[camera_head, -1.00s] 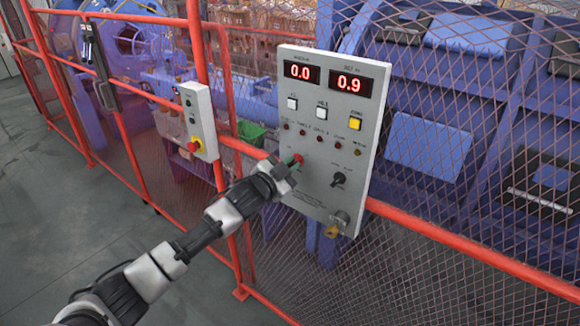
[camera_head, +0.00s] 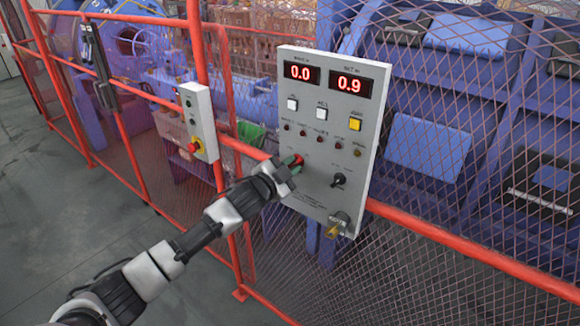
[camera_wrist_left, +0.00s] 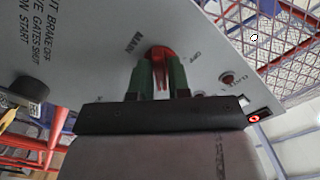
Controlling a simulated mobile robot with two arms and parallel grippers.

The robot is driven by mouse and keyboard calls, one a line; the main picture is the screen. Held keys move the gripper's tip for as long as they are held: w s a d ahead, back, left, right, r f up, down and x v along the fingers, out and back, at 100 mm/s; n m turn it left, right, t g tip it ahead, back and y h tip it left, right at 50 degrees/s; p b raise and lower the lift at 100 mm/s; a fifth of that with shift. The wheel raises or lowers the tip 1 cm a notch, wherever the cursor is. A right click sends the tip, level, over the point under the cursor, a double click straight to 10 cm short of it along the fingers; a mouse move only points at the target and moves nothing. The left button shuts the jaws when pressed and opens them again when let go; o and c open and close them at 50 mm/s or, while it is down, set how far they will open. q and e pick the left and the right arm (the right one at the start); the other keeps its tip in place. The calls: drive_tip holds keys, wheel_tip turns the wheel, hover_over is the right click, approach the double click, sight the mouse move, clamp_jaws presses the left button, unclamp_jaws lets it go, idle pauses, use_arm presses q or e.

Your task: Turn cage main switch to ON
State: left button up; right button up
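The cage main switch is a red rotary knob (camera_head: 298,160) low on the left of the grey control panel (camera_head: 309,217). In the left wrist view the red knob (camera_wrist_left: 160,54) sits beside the printed words MAIN and OFF. My left gripper (camera_head: 291,168) is at the panel. In the left wrist view its green fingers (camera_wrist_left: 162,78) lie on either side of the knob's handle, with red filling the gap between them. The fingers hide part of the knob, and its exact angle is hard to read. My right gripper is not in view.
The panel also has a black knob (camera_head: 339,180), a key switch (camera_head: 338,223), lamps, push buttons and red displays (camera_head: 349,83) reading 0.0 and 0.9. A smaller box with a red emergency stop (camera_head: 195,145) hangs left. Orange rails (camera_head: 470,254) and mesh surround the machine.

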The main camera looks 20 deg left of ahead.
use_arm(q)
drive_tip(key=o, duration=0.3)
drive_tip(key=b+v, duration=0.3)
drive_tip(key=v, duration=0.7)
drive_tip(key=shift+s, duration=0.4)
drive_tip(key=shift+a, duration=0.15)
